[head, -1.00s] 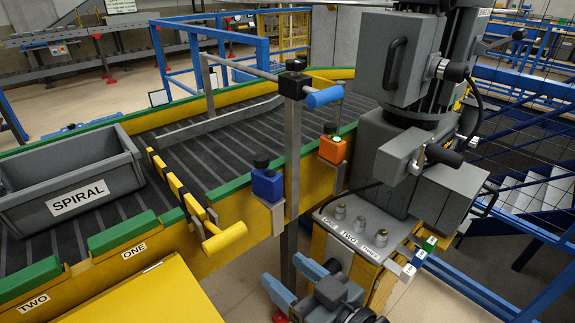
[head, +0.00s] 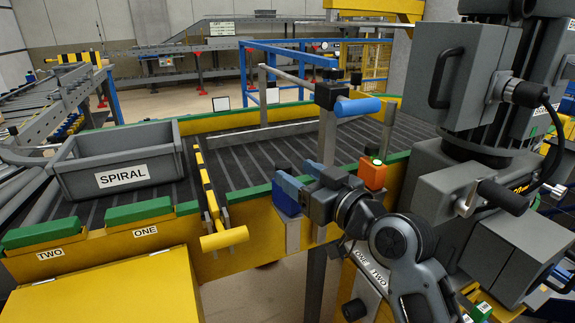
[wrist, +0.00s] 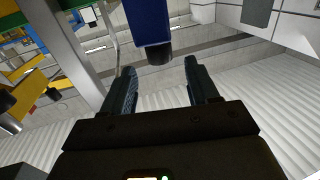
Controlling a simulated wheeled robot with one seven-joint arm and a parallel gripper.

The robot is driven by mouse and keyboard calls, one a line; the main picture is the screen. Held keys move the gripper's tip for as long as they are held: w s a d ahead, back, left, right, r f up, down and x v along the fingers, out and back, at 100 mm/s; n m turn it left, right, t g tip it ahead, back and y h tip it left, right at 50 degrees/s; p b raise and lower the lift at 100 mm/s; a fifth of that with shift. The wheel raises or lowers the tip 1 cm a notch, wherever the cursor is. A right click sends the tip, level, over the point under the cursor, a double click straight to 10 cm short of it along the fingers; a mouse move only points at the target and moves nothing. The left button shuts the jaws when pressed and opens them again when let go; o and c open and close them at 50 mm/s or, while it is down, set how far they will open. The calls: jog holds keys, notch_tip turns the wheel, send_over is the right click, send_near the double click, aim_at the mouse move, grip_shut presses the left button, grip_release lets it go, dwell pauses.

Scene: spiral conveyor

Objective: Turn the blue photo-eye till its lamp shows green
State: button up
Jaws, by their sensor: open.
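The blue photo-eye (head: 286,203) is a small blue box on the near side of the conveyor, left of the grey post. My gripper (head: 299,176) is open in front of it and hides much of its upper part in the head view. In the wrist view the blue photo-eye (wrist: 147,22) shows at the top, with its black round knob (wrist: 158,55) in line with the gap between my open fingers (wrist: 158,72). The fingers look apart from the knob. I cannot see the blue photo-eye's lamp colour.
An orange photo-eye (head: 373,174) with green showing on top stands right of the post (head: 327,140). A blue-handled bar (head: 357,107) sticks out above.

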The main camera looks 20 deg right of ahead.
aim_at(284, 165)
jog(key=shift+p+x, duration=0.3)
jog(key=shift+x, duration=2.4)
jog(key=shift+c, duration=0.2)
jog(key=c, duration=0.9)
jog(key=p, duration=0.1)
jog(key=m+h+p, duration=0.1)
jog(key=p, duration=0.1)
jog(key=shift+r+h, duration=0.3)
jog(key=m+h+p, duration=0.1)
jog(key=h+p, duration=0.1)
jog(key=p, duration=0.3)
jog(key=shift+f+m+p, duration=0.1)
jog(key=shift+m+p, duration=0.2)
jog(key=shift+f+t+h+p, duration=0.2)
jog(key=shift+t+h+p, duration=0.1)
jog(key=shift+h+p, duration=0.1)
jog(key=o, duration=0.9)
jog(key=shift+o, duration=0.2)
jog(key=shift+s, duration=0.1)
